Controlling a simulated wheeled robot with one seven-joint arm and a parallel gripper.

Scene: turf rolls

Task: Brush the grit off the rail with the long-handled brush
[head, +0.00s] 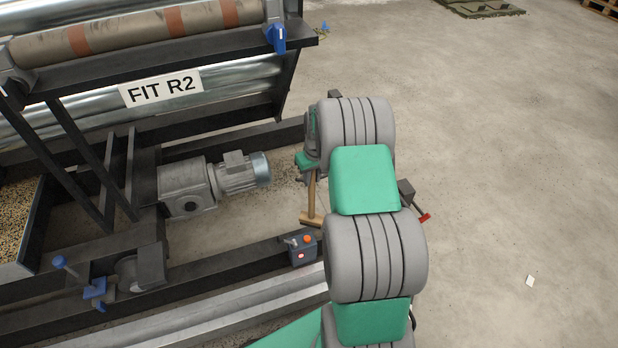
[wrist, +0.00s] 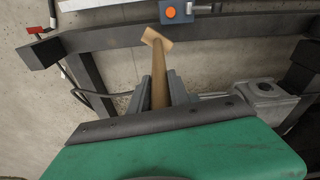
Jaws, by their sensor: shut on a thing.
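The long-handled brush (head: 311,192) has a pale wooden handle and a wooden block head, and hangs roughly upright, head down, in the head view. In the wrist view the brush (wrist: 154,39) points away from my gripper (wrist: 160,92), which is shut on its handle between two grey fingers. In the head view my gripper (head: 311,160) is partly hidden by my arm. A pale metal rail (head: 215,310) runs along the machine's near side, beside a dark beam. The brush head appears apart from this rail. I cannot make out grit on it.
A control box (head: 303,250) with an orange button sits by the dark beam (head: 205,275), close to the brush head. A motor (head: 235,172) stands left of the brush. The machine frame with its rollers fills the left. Open concrete floor (head: 510,150) lies to the right.

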